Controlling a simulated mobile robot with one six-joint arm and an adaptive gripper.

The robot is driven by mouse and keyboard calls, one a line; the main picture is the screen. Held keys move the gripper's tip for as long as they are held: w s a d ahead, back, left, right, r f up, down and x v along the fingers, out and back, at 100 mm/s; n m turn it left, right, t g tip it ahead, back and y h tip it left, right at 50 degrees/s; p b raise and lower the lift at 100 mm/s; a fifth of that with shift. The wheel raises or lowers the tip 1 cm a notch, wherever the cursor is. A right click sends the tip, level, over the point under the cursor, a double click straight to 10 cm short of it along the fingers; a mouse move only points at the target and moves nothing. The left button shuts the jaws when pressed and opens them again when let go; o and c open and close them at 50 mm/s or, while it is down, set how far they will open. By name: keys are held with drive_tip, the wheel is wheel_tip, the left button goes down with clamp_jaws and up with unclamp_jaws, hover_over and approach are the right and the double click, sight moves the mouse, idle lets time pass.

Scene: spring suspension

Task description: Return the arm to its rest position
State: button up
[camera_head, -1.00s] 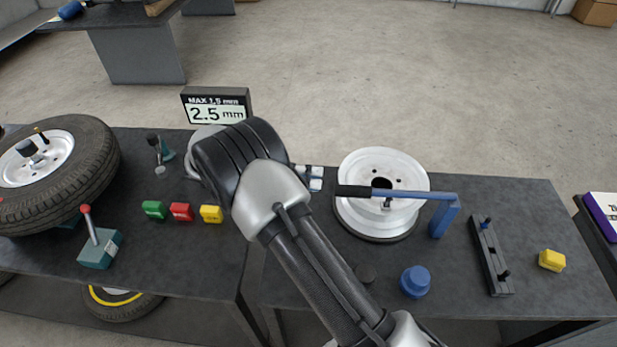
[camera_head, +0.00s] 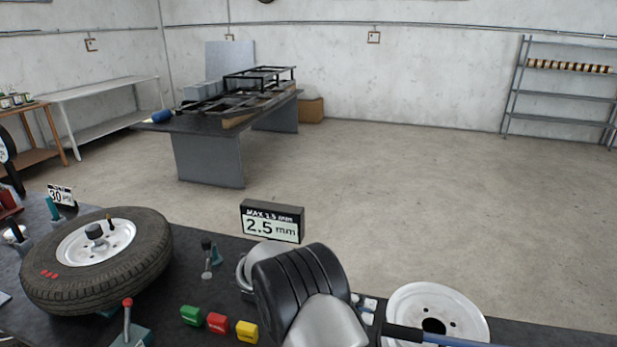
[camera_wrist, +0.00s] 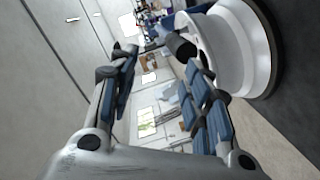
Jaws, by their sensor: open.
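My gripper (camera_wrist: 160,85) shows in the wrist view with its two fingers spread apart and nothing between them. In the wrist view a white hub or drum (camera_wrist: 228,45) stands close to the right finger, with a dark cylindrical end near it. In the head view my arm rises at the bottom centre, and its black and silver joint covers part of the workbench. My gripper is out of the head view. The white brake drum (camera_head: 440,310) is at the bottom right, with a blue bar with a black grip (camera_head: 405,333) across its front.
A tire on a wheel (camera_head: 100,255) lies on the workbench at left. Green, red and yellow blocks (camera_head: 218,322) sit left of my arm. A display reading 2.5 mm (camera_head: 272,221) stands behind it. Beyond are a table with a frame (camera_head: 215,125), open floor and a shelf (camera_head: 565,95).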

drive_tip(key=s+d+r+n+t+y, duration=0.2)
drive_tip(key=s+d+r+n+y, duration=0.25)
drive_tip(key=s+r+y, duration=0.45)
drive_tip(key=s+a+r+n+t+y, duration=0.2)
drive_tip(key=s+n+t+y, duration=0.3)
drive_tip(key=s, duration=0.9)
drive_tip(key=a+t+y, duration=0.1)
drive_tip(key=t, duration=0.2)
drive_tip(key=shift+s, duration=0.35)
drive_tip(key=shift+n, duration=0.25)
drive_tip(key=shift+c, duration=0.5)
